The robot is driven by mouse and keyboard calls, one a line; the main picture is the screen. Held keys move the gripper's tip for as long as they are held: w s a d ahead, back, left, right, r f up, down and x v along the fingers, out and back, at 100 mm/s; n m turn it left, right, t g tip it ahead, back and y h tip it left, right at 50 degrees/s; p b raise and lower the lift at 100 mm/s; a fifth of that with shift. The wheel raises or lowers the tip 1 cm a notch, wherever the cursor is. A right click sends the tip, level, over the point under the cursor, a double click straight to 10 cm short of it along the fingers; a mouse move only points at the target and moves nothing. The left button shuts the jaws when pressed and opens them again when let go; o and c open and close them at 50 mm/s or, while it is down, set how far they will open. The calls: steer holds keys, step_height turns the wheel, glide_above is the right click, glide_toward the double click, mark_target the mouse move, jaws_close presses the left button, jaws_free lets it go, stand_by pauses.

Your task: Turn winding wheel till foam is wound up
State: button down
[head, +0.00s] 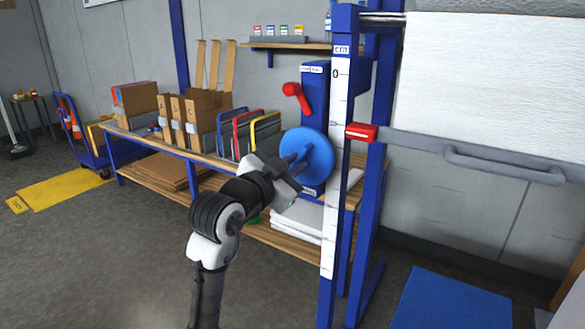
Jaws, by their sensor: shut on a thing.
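The winding wheel, a round blue disc (319,163), is mounted on the blue upright at the left of the tall frame. My gripper (290,172) is at the left part of the wheel's face, shut on the wheel's handle (290,158); the fingers partly hide this hold. A white foam sheet (495,70) hangs at the right in the frame, above a grey bar with a long handle. A red crank or lever (296,95) sits above the wheel.
A scale post (337,140) stands just right of the wheel, with a red block (361,131) beside it. A workbench (180,150) with cardboard boxes and coloured racks is behind my arm. A blue mat (450,302) lies at lower right. The floor at left front is clear.

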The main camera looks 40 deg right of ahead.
stand_by(0.3)
steer(key=c, duration=1.5)
jaws_free()
steer(key=shift+o, duration=0.2)
steer(key=shift+a, duration=0.1)
steer(key=b+v, duration=0.1)
steer(key=v, duration=1.2)
steer(key=shift+a+b, duration=0.3)
steer(key=shift+s, duration=0.1)
